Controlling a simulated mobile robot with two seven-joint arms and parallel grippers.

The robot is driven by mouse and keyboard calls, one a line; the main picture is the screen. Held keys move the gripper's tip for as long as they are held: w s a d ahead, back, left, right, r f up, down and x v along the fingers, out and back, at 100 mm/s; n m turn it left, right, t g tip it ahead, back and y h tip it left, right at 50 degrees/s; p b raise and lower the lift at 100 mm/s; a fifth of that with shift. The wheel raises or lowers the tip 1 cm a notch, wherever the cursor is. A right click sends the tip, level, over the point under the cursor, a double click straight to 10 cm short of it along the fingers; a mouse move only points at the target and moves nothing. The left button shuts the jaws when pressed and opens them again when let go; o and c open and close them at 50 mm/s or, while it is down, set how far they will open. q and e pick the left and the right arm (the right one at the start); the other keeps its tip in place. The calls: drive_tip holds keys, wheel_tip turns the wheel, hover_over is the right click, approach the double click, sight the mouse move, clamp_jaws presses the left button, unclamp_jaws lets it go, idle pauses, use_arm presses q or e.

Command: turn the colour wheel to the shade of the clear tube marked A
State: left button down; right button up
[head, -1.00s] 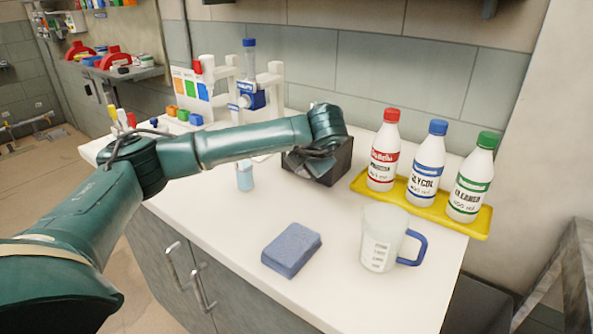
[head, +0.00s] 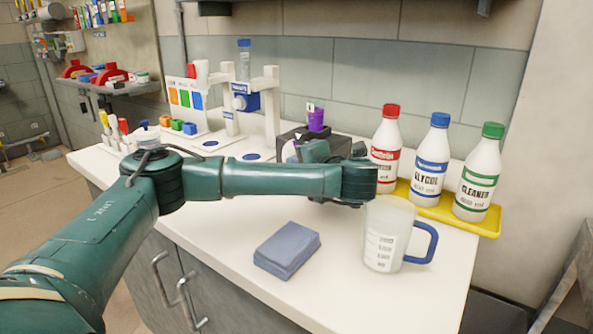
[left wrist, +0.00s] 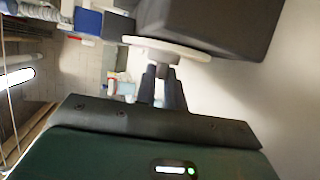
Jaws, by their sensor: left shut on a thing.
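The colour wheel seems to be the pale disc (head: 289,151) on the left side of a dark box (head: 341,143); its edge also shows in the left wrist view (left wrist: 168,48). My left gripper (left wrist: 162,72) is shut on the small knob at the disc, below the box in that view. In the head view its fingertips are hidden. A purple piece (head: 316,120) with a small white label stands on the box. A clear tube with a blue cap (head: 244,60) stands in a white rack with a blue clamp. I cannot read an A on it. My right gripper is out of view.
A blue sponge (head: 287,250) and a measuring jug (head: 386,235) stand at the front. Several bottles stand on a yellow tray (head: 440,207) at the right. A colour card (head: 185,95) and small coloured blocks (head: 178,125) are at the back left.

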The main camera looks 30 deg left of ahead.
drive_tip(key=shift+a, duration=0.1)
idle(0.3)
use_arm(q)
drive_tip(key=c, duration=1.5)
unclamp_jaws()
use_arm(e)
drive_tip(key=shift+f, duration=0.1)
